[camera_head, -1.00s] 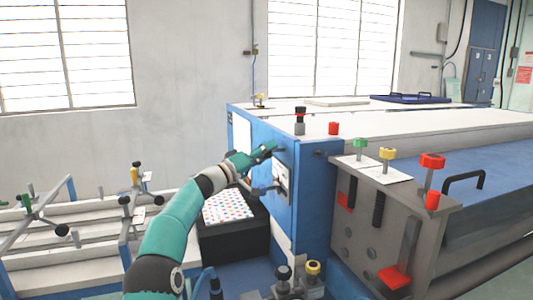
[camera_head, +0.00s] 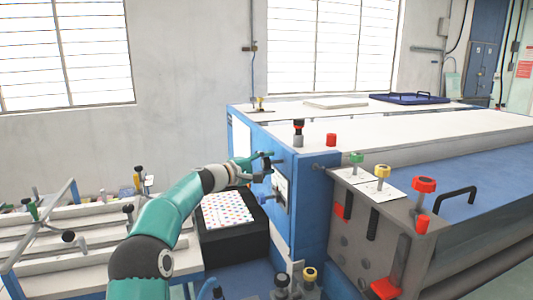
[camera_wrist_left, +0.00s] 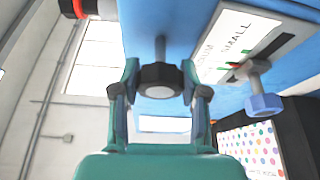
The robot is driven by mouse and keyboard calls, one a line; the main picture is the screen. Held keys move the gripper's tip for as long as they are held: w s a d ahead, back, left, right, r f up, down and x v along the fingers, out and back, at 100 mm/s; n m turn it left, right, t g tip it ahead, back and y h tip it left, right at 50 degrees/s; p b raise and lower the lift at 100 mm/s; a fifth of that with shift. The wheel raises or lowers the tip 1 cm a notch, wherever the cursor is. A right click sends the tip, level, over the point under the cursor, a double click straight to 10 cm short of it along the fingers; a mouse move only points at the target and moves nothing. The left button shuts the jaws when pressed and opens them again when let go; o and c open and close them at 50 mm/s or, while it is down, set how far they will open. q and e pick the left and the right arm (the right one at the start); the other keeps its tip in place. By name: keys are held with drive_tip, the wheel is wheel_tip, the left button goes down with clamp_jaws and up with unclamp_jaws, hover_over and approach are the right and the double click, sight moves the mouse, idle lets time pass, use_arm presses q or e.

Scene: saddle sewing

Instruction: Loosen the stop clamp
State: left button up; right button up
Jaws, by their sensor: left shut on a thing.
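My left gripper (camera_head: 262,163) is at the left end face of the blue machine (camera_head: 312,200). In the left wrist view its two teal fingers (camera_wrist_left: 156,88) are on either side of a dark faceted knob (camera_wrist_left: 160,80) on a grey shaft, and they are shut on it. The shaft runs to the blue panel. A blue knob (camera_wrist_left: 264,104) on a bolt stands apart to the right, by a label plate (camera_wrist_left: 236,42) reading SMALL; it also shows in the head view (camera_head: 266,198). I cannot tell from any marking which knob is the stop clamp. My right gripper is out of view.
A black box (camera_head: 234,243) with a dotted sheet on top stands below my left gripper. Pale rails with clamps (camera_head: 70,237) lie at the left. Green, yellow and red knobs (camera_head: 383,171) stand on the machine's grey bracket. A black and a yellow knob (camera_head: 309,274) stand at the bottom.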

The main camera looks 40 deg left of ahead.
use_arm(q)
drive_tip(key=n+g+p, duration=0.1)
drive_tip(key=n+p, duration=0.1)
drive_tip(key=p, duration=0.2)
drive_tip(key=n+g+p, duration=0.1)
drive_tip(key=n+p, duration=0.1)
drive_tip(key=p, duration=0.2)
drive_tip(key=shift+r+n+h, duration=0.1)
drive_tip(key=shift+n+h, duration=0.2)
drive_tip(key=shift+f+n+g+p, duration=0.2)
drive_tip(key=shift+n+g+p, duration=0.2)
drive_tip(key=shift+n+p, duration=0.15)
drive_tip(key=shift+f+n+g+h, duration=0.2)
drive_tip(key=shift+n+g+h, duration=0.4)
drive_tip(key=shift+n, duration=0.55)
drive_tip(key=shift+f, duration=0.1)
drive_tip(key=o, duration=1.2)
drive_tip(key=shift+a, duration=0.1)
drive_tip(key=shift+c, duration=0.2)
drive_tip(key=shift+r, duration=0.2)
drive_tip(key=shift+h, duration=0.3)
drive_tip(key=shift+s+r, duration=0.1)
